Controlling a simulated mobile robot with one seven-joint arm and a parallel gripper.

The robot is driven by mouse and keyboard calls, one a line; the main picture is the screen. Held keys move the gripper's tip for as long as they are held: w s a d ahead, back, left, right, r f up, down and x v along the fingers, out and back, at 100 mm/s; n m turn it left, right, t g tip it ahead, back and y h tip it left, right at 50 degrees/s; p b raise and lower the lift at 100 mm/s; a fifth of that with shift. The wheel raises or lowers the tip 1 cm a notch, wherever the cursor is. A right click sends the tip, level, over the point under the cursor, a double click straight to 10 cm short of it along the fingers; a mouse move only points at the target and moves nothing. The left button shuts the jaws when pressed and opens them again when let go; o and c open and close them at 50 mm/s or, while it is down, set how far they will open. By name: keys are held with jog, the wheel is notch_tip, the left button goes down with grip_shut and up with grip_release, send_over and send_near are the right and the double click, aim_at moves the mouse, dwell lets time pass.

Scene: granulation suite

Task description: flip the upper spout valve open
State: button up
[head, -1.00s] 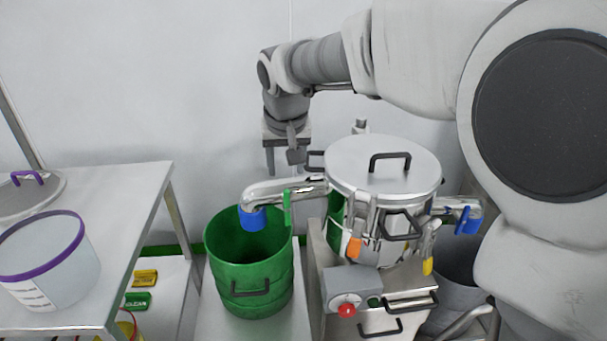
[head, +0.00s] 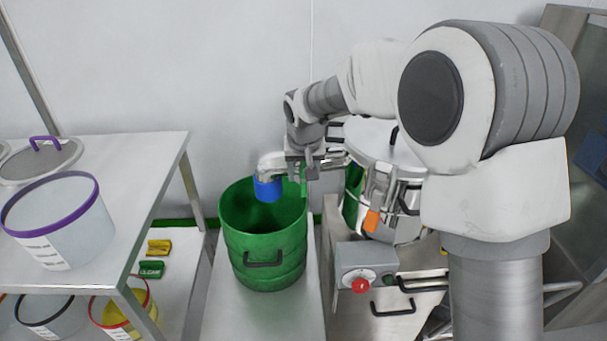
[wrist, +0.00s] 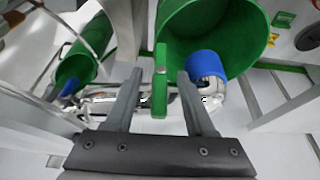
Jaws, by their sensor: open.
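A steel spout (head: 272,162) with a blue end sleeve (head: 267,188) leaves the lidded vessel (head: 378,142) and bends down over a green drum (head: 263,240). Its green valve lever (head: 303,184) hangs down, crosswise to the pipe. In the wrist view the green lever (wrist: 160,88) stands upright in the picture between my two fingers, with a gap on each side. My gripper (wrist: 160,76) is open and straddles it without visible contact. In the head view my gripper (head: 304,163) is at the spout, partly hiding the pipe and the lever's top.
The control box (head: 365,265) with a red button is below the vessel. A steel table (head: 150,165) with a purple-rimmed tub (head: 65,225) stands at left. In the wrist view another blue piece (wrist: 70,87) lies near a second green container (wrist: 78,62) at left.

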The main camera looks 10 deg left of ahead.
grip_shut()
jog(key=shift+a+h, duration=0.1)
jog(key=shift+h, duration=0.2)
dwell(0.3)
jog(key=h, duration=0.1)
jog(key=n+t+h, duration=0.1)
jog(key=h, duration=0.1)
jog(key=shift+s+a+f+b, duration=0.1)
jog(key=shift+a+b, duration=0.2)
jog(key=shift+a, duration=0.05)
jog(key=h, duration=0.1)
jog(key=t+h, duration=0.1)
jog(key=h, duration=0.1)
jog(key=n+h, duration=0.1)
jog(key=h, duration=0.1)
jog(key=shift+s+a+f+t, duration=0.1)
jog(key=shift+a+f+t, duration=0.15)
jog(key=shift+t, duration=0.15)
jog(key=shift+a+f+n+t+h+b, duration=0.15)
jog(key=shift+n+t+h, duration=0.35)
jog(key=shift+h, duration=0.65)
jog(key=shift+d+f+n+t+h+b, duration=0.15)
jog(key=shift+n+t+h, duration=0.15)
jog(key=shift+t+h, duration=0.6)
jog(key=shift+a+f+n+t+h+b, duration=0.15)
jog(key=shift+n+t+h, duration=0.25)
jog(key=shift+h, duration=0.95)
